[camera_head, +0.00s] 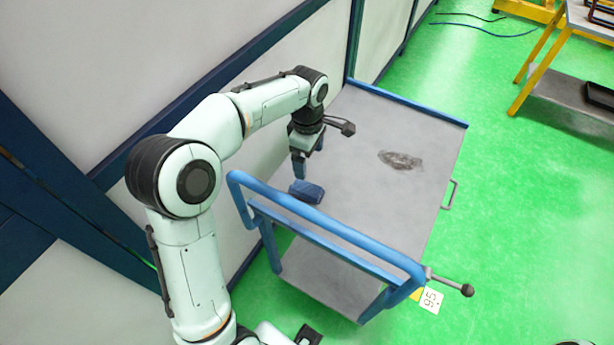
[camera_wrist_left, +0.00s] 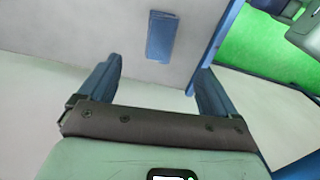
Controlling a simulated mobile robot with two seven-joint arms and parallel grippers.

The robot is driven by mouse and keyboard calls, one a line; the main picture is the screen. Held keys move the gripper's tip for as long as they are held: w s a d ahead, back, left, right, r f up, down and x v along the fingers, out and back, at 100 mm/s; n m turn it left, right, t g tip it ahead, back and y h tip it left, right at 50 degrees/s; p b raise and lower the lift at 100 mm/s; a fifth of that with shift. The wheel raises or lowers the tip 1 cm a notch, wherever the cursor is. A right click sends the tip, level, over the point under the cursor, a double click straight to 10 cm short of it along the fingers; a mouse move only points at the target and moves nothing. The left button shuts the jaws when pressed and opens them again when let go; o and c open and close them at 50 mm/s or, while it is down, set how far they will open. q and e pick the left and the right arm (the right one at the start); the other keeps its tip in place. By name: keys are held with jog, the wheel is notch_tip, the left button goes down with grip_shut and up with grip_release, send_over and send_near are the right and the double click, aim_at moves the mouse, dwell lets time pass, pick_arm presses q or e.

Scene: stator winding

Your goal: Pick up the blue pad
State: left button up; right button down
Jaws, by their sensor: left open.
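The blue pad (camera_head: 306,191) is a small dark-blue block lying on the grey top of the cart, near the corner by the blue push handle. In the left wrist view the blue pad (camera_wrist_left: 162,36) shows as a blue rectangle beyond the fingertips, lined up with the gap between them. My left gripper (camera_head: 302,166) points down above the cart top, just past the pad, apart from it. In the wrist view the left gripper (camera_wrist_left: 159,65) has its two fingers spread with nothing between them. I cannot make out my right gripper.
The cart (camera_head: 375,130) has a raised blue handle (camera_head: 325,230) close to the pad. A dark patch (camera_head: 400,160) marks its top; the rest there is clear. A white wall panel (camera_head: 110,70) with blue beams runs along the left. A yellow-legged table (camera_head: 565,85) stands at the upper right.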

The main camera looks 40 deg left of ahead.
pick_arm(q)
send_over(308, 188)
notch_tip(308, 188, down, 7)
jog(key=shift+s+a+f+b, duration=0.15)
jog(key=shift+b, duration=0.25)
jog(key=shift+f, duration=3)
jog(key=shift+d, duration=0.2)
jog(key=c, duration=1.1)
